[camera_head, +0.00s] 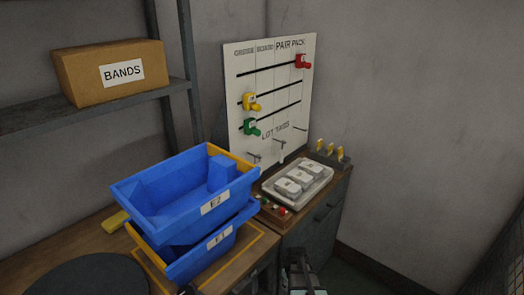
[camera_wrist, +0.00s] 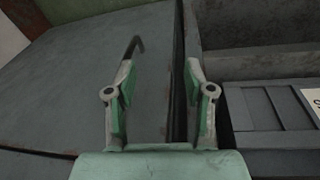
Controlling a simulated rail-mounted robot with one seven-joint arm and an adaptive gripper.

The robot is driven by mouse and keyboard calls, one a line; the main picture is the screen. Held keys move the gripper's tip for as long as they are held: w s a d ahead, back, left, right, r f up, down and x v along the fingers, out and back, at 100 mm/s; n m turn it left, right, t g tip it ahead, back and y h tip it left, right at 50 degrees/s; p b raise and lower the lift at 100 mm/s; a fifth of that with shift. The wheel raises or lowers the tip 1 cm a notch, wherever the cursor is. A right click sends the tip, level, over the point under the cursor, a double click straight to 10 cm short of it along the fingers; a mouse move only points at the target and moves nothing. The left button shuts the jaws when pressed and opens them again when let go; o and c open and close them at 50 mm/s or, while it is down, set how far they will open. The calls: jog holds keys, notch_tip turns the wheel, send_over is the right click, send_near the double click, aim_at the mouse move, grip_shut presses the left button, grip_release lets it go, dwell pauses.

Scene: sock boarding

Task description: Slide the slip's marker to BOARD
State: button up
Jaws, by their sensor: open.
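A white board (camera_head: 290,105) on the wall has headings that seem to read GREIGE, BOARD, PAIR, PACK, above dark horizontal slots. A red marker (camera_head: 302,62) is at the right end of the top slot, under PACK. A yellow marker (camera_head: 250,102) and a green marker (camera_head: 251,127) are at the left ends of the lower slots, under the leftmost heading. I cannot make out a slip. My gripper (camera_head: 300,282) is low at the bottom edge, well below the board. In the wrist view my gripper (camera_wrist: 160,95) is open and empty, facing grey metal surfaces.
Stacked blue bins (camera_head: 190,195) labelled E2 and E1 stand left of the board's foot. A pale tray (camera_head: 322,185) with white pieces sits on the cabinet (camera_head: 318,222) below the board. Hooks stick out at the board's bottom. A BANDS box (camera_head: 110,72) is shelved left.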

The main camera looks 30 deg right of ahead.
jog(key=w+d+r+t+h, duration=0.1)
jog(key=w+d+r, duration=0.1)
jog(key=d+r, duration=0.25)
jog(key=w+d+r+t, duration=0.1)
jog(key=w+d+r, duration=0.25)
jog(key=d, duration=0.25)
jog(key=w+d+r+t+h+p, duration=0.1)
jog(key=w+d+r, duration=0.1)
jog(key=d+r, duration=0.5)
jog(key=w+d+r+n+t+h+p, duration=0.1)
jog(key=w+d+r+t, duration=0.1)
jog(key=r, duration=1)
jog(key=w+d+r+t+h+p, duration=0.1)
jog(key=w+d+r, duration=0.1)
jog(key=d+r, duration=0.5)
jog(key=a+r+t+y, duration=0.1)
jog(key=a+r+y, duration=0.1)
jog(key=a+r, duration=0.35)
jog(key=t+y+p, duration=0.2)
jog(key=t+y, duration=0.6)
jog(key=y, duration=0.2)
send_near(260, 132)
jog(key=shift+n, duration=0.4)
jog(key=x, duration=1)
jog(key=shift+w+a, duration=0.1)
jog(key=shift+w+a+f, duration=0.15)
jog(key=shift+w+a, duration=0.1)
jog(key=shift+w, duration=0.2)
